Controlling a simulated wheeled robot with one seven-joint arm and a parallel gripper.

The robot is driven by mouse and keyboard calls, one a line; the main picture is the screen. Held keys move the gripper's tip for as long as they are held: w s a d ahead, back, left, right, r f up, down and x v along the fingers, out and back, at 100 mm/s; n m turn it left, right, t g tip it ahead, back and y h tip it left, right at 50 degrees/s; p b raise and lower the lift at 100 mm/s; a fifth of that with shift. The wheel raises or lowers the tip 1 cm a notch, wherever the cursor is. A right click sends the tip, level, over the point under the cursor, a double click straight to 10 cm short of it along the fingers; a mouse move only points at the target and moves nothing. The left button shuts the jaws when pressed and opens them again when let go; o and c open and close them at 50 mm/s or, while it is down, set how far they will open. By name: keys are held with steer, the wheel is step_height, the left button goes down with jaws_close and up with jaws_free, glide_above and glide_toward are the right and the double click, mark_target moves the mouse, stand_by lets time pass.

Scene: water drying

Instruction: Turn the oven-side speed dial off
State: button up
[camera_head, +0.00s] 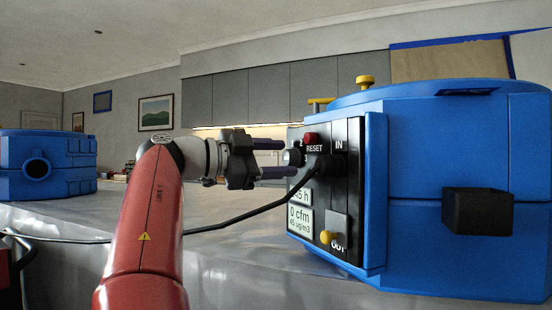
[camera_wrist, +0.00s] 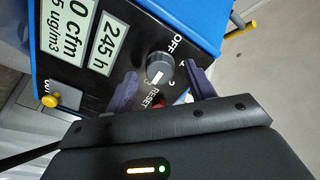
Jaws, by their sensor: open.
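A blue machine (camera_head: 450,150) stands on the table at right, with a black control panel (camera_head: 343,195) on its left side. The round dark speed dial (camera_wrist: 160,66) is on that panel, with an OFF label (camera_wrist: 177,43) beside it. The dial's white mark points toward the lower part of the wrist view, away from OFF. My gripper (camera_head: 287,158) is open at the panel. In the wrist view its two purple fingers lie on either side of the dial, apart from it as far as I can see. In the head view the dial (camera_head: 293,157) is partly hidden.
A red RESET button (camera_head: 310,138) sits close to the dial. A black cable (camera_head: 235,219) runs from the panel's IN port across the table. A yellow knob (camera_head: 326,237) is lower on the panel. Another blue machine (camera_head: 60,150) stands far left. The table (camera_head: 240,265) between is mostly clear.

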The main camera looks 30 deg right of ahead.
steer(key=c, duration=1)
steer(key=shift+o, duration=0.2)
